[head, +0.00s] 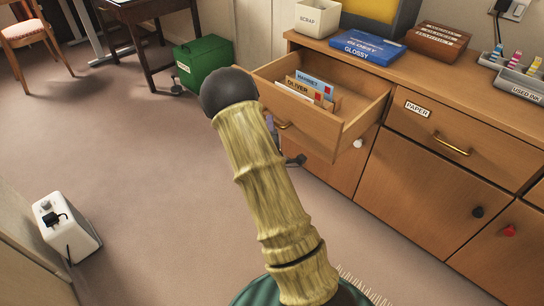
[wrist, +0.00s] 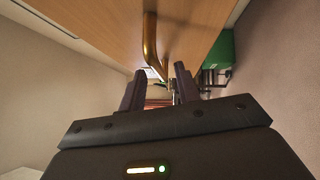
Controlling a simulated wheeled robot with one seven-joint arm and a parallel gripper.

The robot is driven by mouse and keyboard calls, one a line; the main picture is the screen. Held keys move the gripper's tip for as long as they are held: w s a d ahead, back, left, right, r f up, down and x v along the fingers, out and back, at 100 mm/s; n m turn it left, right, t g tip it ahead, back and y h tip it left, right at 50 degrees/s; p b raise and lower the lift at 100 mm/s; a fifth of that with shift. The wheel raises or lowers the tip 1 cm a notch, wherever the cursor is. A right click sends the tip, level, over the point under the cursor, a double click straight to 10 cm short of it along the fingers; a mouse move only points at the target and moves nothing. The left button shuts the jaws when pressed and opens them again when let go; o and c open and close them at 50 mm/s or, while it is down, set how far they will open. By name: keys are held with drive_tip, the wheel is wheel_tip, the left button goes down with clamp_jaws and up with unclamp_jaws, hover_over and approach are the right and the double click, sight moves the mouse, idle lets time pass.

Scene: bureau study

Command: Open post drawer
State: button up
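The post drawer (head: 352,118) stands pulled out from the wooden cabinet in the head view. Upright cards marked HARRIET (head: 315,84) and OLIVER (head: 297,86) stand inside it. Its brass handle (head: 283,125) shows just beside my arm, which hides part of the drawer front. In the wrist view the handle (wrist: 150,42) runs down the wooden front, its near end close to the fingertips. My gripper (wrist: 160,76) is open, with a clear gap between its two dark fingers. Whether a finger touches the handle I cannot tell. In the head view my gripper is mostly hidden behind the arm.
The closed PAPER drawer (head: 465,140) is to the right, above cupboard doors with knobs. A blue GLOSSY box (head: 355,46) and a SCRAP bin (head: 318,17) stand on top. A green box (head: 203,65) and a white appliance (head: 66,228) stand on the carpet. Open floor lies left.

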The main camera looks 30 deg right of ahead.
drive_tip(key=p+v, duration=0.9)
drive_tip(key=v, duration=0.5)
drive_tip(key=shift+s+p, duration=0.25)
drive_tip(key=shift+p, duration=0.15)
drive_tip(key=shift+f, duration=0.15)
